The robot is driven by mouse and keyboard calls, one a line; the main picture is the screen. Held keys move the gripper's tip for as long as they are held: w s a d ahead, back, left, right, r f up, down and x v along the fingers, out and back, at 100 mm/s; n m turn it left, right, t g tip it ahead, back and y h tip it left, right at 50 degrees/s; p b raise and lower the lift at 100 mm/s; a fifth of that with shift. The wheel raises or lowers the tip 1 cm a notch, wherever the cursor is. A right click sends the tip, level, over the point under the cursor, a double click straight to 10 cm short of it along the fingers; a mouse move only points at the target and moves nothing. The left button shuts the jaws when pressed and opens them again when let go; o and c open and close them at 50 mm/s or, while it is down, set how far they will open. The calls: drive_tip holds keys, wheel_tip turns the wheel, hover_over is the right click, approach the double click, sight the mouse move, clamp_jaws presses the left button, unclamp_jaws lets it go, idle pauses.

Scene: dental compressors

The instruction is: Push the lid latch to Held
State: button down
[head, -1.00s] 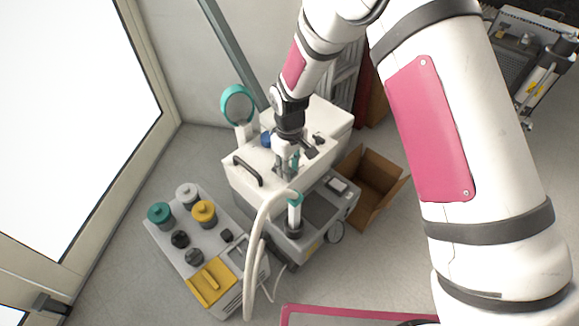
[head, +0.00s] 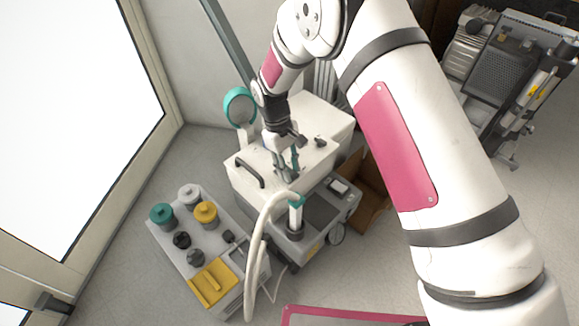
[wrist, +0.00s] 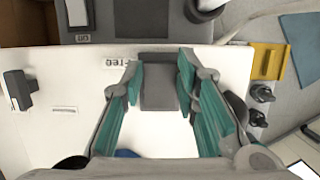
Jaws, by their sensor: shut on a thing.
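The lid latch (wrist: 159,88) is a grey block on the white compressor lid (wrist: 60,130). In the wrist view it lies between my gripper's teal-padded fingers (wrist: 158,84). My gripper is shut on the latch. In the head view my gripper (head: 286,170) points down at the front part of the lid (head: 318,117), and the latch is mostly hidden by the fingers. A small printed label (wrist: 122,62) stands beside the latch in the wrist view and is partly covered by a finger. I cannot read the latch's setting.
A black handle (head: 248,171) and a dark knob (head: 320,141) stand on the lid. A pale hose (head: 258,240) curves up in front. A tray unit with jars (head: 206,212) stands at left. A cardboard box (head: 372,190) is at right, with another machine (head: 500,80) behind.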

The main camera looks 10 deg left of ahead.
drive_tip(key=c, duration=1.2)
unclamp_jaws()
drive_tip(key=shift+c, duration=0.2)
drive_tip(key=shift+r, duration=0.1)
drive_tip(key=v, duration=1.1)
drive_tip(key=shift+r, duration=0.4)
drive_tip(key=shift+w, duration=0.1)
